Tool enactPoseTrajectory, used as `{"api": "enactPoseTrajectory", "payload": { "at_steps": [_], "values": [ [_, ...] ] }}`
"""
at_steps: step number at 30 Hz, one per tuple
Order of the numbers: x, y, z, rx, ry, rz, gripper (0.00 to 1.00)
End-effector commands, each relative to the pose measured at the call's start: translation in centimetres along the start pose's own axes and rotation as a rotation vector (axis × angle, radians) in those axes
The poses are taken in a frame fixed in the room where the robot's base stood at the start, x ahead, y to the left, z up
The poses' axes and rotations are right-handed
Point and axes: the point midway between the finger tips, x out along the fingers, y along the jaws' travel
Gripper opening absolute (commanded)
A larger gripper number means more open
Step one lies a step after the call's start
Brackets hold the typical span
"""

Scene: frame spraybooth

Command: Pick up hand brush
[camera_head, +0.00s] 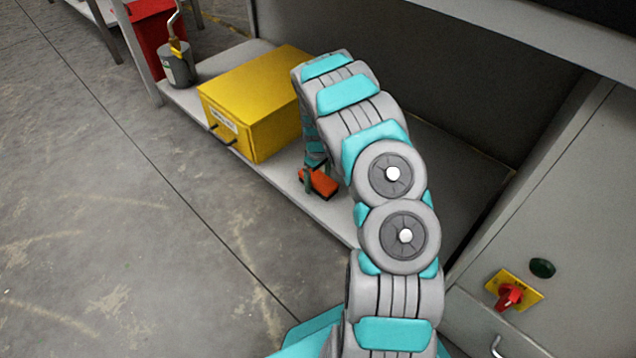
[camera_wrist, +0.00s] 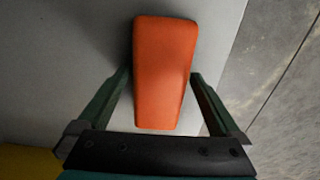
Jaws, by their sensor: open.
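The hand brush shows as an orange block (camera_head: 321,182) with a dark underside, lying on the grey lower shelf (camera_head: 272,186) beside the yellow box. In the wrist view the orange top of the brush (camera_wrist: 164,72) lies lengthwise, its near part between my two fingers. My gripper (camera_head: 313,175) is at the brush, and it also shows in the wrist view (camera_wrist: 160,82). The bristles are hidden in the wrist view.
A yellow box (camera_head: 250,105) with dark handles stands on the shelf just left of my gripper. A grey can (camera_head: 178,68) and a red container (camera_head: 152,38) are farther back. A cabinet with a red switch (camera_head: 510,296) is at right. Open floor lies at left.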

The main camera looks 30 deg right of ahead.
Motion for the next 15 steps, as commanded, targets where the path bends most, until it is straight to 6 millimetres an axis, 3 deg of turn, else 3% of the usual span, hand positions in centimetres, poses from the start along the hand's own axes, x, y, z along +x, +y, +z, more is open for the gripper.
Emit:
{"api": "enactPoseTrajectory", "payload": {
  "at_steps": [7, 15],
  "values": [
    [0.26, 0.0, -0.01, 0.0, 0.001, 0.0, 0.99],
    [0.24, 0.01, 0.0, 0.0, 0.001, 0.001, 0.69]
  ]
}}
